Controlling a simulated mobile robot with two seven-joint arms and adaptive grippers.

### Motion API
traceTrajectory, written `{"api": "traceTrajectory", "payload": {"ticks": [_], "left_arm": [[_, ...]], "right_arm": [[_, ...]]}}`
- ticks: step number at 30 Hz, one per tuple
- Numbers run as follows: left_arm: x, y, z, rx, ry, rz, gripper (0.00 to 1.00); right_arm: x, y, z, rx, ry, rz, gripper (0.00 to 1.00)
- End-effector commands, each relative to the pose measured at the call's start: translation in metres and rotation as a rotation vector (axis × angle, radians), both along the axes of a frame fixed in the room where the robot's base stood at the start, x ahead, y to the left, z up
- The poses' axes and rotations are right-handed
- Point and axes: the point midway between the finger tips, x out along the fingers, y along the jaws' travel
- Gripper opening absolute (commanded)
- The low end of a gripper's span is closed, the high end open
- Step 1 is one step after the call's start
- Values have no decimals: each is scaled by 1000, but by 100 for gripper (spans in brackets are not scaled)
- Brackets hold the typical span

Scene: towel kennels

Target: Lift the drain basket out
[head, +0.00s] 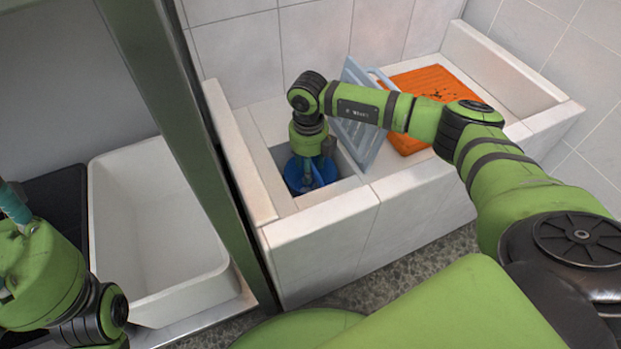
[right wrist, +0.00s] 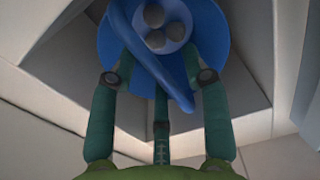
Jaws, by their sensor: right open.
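The blue drain basket (head: 292,178) sits down in the square drain opening in the tiled ledge. In the right wrist view the basket (right wrist: 222,35) is round, with several grey balls (right wrist: 165,22) inside and a blue handle bar (right wrist: 150,65) crossing slantwise over it. My right gripper (head: 313,178) points down into the opening; its teal fingers (right wrist: 159,68) are open on both sides of the handle bar. Whether they touch it I cannot tell. My left gripper (head: 14,203) shows only partly at the left edge, away from the drain; its jaw state is unclear.
A grey-blue slatted panel (head: 358,75) leans tilted beside the opening, partly behind my right arm. An orange tray (head: 437,84) with dark specks lies right of it. Low walls (head: 240,155) border the ledge. A white tub (head: 140,200) stands at left behind a green post (head: 170,110).

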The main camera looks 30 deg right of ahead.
Motion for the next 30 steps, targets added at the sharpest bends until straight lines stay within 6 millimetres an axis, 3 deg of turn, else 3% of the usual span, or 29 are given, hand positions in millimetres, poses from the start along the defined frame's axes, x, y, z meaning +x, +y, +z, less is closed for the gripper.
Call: {"api": "traceTrajectory", "payload": {"ticks": [18,21,22,30], "left_arm": [[0,0,0,0,1,-1,40],[0,0,0,-1,1,-1,40],[0,0,0,-1,1,-1,40],[0,0,0,-1,1,-1,40]], "right_arm": [[0,0,-5,0,1,0,47],[0,0,-5,0,0,0,7],[0,0,-5,0,0,0,0],[0,0,-5,1,0,0,0]]}}
